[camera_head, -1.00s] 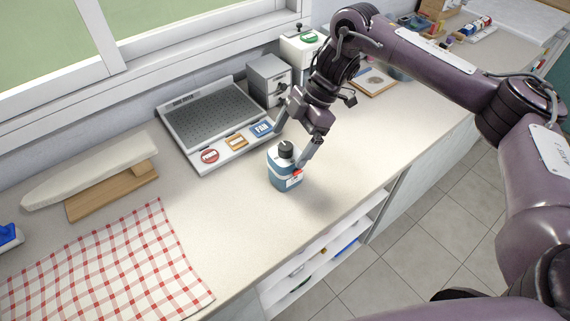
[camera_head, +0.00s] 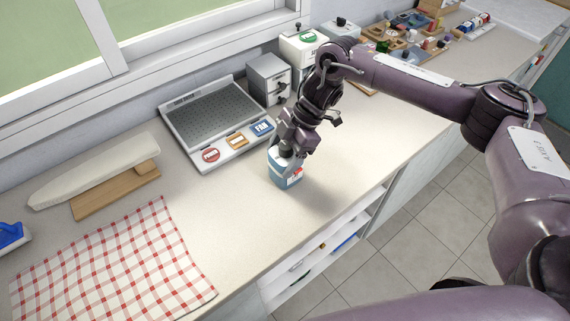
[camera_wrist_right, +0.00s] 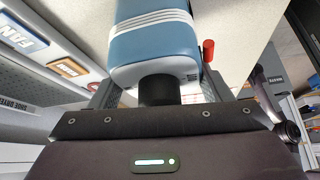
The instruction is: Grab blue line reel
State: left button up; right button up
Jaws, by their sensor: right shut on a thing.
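A blue, bottle-shaped body (camera_head: 285,178) with a white band, a dark top and a small red part stands on the counter in front of the tray; I take it as the blue line reel. My right gripper (camera_head: 288,150) comes down over it from above and is shut on its upper part. In the right wrist view the blue body (camera_wrist_right: 155,45) has white stripes and its black neck (camera_wrist_right: 158,91) sits between the fingers; a red peg (camera_wrist_right: 208,51) sticks out at the side. The fingers partly hide its top in the head view. My left gripper is out of view.
A grey perforated tray (camera_head: 212,112) with several labelled tags lies behind the reel. A small drawer box (camera_head: 268,80) stands behind it. An ironing board (camera_head: 95,170) and a checked cloth (camera_head: 110,260) lie left. Counter right of the reel is clear; its front edge is close.

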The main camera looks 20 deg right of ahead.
jog(key=shift+c, duration=1.2)
jog(key=shift+r, duration=0.1)
